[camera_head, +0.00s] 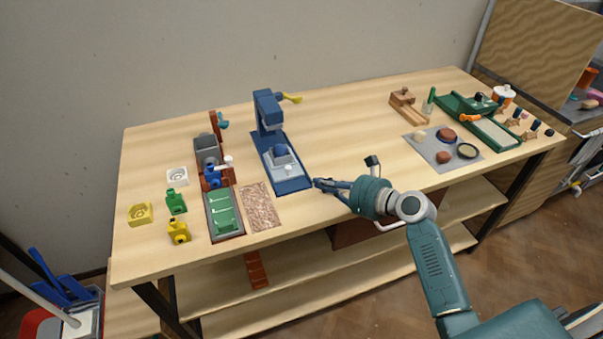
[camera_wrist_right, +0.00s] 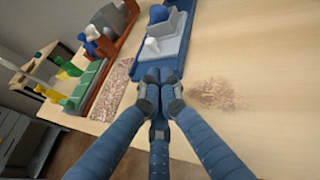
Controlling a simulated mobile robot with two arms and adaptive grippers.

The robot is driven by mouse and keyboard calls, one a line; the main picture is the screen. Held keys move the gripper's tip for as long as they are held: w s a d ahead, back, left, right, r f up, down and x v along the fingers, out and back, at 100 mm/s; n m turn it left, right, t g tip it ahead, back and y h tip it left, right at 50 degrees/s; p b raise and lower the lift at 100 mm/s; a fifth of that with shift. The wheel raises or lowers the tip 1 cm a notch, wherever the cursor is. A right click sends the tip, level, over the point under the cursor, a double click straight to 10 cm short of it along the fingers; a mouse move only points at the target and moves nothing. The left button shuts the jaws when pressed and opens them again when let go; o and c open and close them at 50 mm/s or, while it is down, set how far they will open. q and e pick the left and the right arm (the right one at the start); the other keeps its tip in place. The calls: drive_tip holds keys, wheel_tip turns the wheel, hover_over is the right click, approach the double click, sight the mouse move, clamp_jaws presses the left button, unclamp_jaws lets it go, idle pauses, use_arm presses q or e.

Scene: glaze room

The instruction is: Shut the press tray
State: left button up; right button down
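The blue press (camera_head: 268,112) stands on a long blue base on the table, with a yellow-ended lever at its top right. Its light grey tray (camera_head: 281,160) sits on the base in front of the column, with a blue piece on it and a white knob (camera_head: 288,168) at its front. The tray (camera_wrist_right: 178,38) and white knob (camera_wrist_right: 151,44) also show in the right wrist view. My right gripper (camera_head: 318,182) is by the front right corner of the base, fingers together and empty (camera_wrist_right: 160,78), short of the knob. My left gripper is out of view.
Left of the press are a speckled mat (camera_head: 261,206), a green ribbed tray (camera_head: 223,211), and several small green, yellow and white pieces. A grey round-dish board (camera_head: 440,157) and a green slide (camera_head: 490,130) lie at the right. The table between is mostly clear.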

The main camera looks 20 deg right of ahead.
sight(300, 183)
drive_tip(key=x, duration=0.4)
drive_tip(key=r+x, duration=0.1)
drive_tip(key=x, duration=0.1)
drive_tip(key=shift+w+a+f+p, duration=0.15)
drive_tip(key=shift+w+a+p, duration=0.15)
drive_tip(key=shift+w+p, duration=0.1)
drive_tip(key=shift+w+a, duration=0.15)
drive_tip(key=shift+w, duration=0.2)
drive_tip(key=shift+w+a+f, duration=0.15)
drive_tip(key=shift+w+a, duration=0.05)
drive_tip(key=shift+w, duration=0.15)
drive_tip(key=w, duration=0.4)
drive_tip(key=shift+a+b, duration=0.1)
drive_tip(key=shift+b, duration=0.25)
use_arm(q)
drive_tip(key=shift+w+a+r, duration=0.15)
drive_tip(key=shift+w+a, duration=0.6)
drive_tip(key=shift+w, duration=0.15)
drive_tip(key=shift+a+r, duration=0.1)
use_arm(e)
drive_tip(key=shift+s, duration=0.15)
